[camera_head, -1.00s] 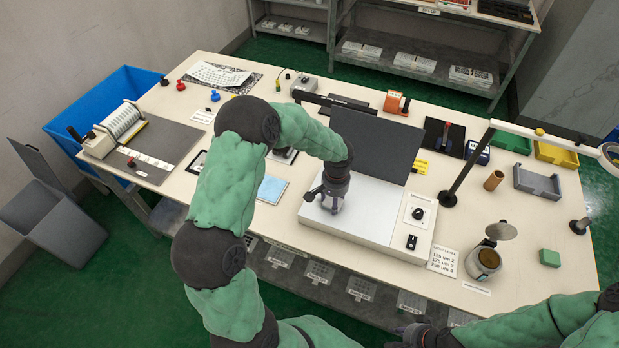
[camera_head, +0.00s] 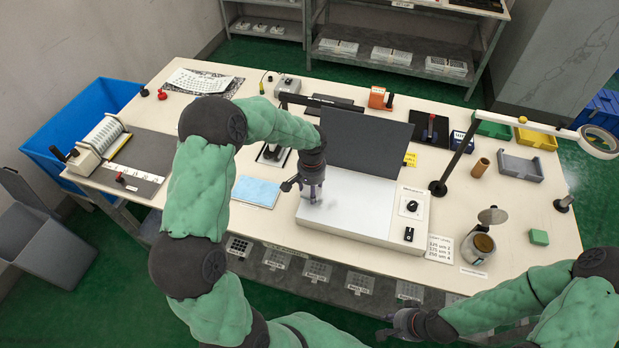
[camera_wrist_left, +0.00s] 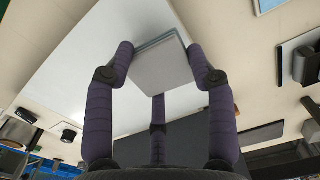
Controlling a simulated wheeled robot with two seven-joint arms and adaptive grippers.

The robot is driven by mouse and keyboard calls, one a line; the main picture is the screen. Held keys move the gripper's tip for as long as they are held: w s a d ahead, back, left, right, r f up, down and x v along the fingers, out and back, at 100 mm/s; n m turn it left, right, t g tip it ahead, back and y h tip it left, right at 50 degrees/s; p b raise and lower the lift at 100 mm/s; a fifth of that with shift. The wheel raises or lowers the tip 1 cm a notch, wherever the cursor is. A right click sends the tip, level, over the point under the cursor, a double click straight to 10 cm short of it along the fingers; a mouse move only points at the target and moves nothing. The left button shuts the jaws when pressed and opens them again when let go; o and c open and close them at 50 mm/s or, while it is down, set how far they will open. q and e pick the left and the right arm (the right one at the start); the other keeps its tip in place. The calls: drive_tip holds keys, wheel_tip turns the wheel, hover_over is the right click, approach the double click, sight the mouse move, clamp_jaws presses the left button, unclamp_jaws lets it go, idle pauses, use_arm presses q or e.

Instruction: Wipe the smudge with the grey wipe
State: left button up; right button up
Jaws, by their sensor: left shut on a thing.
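The white light box (camera_head: 350,215) stands on the bench with its dark lid panel raised behind it. A faint grey smudge (camera_head: 331,204) shows on its pale top, just right of my left gripper (camera_head: 311,196). That gripper points down over the left part of the box top. In the left wrist view, its fingers (camera_wrist_left: 165,70) are shut on the grey wipe (camera_wrist_left: 160,63), a flat square pad above the white surface. Whether the wipe touches the box I cannot tell. My right gripper (camera_head: 392,325) is off the bench's front edge, with its jaw gap unclear.
A light blue sheet (camera_head: 256,191) lies left of the box. A lamp post (camera_head: 455,165), an open jar (camera_head: 479,247) and a green block (camera_head: 539,237) stand to the right. A roller device (camera_head: 102,137) is at far left.

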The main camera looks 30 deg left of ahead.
use_arm(q)
drive_tip(key=shift+a+r+p, duration=0.2)
drive_tip(key=shift+r+p, duration=0.25)
drive_tip(key=shift+r, duration=0.45)
drive_tip(key=shift+r+p, duration=0.8)
drive_tip(key=shift+r, duration=0.6)
drive_tip(key=shift+w+d+f, duration=0.1)
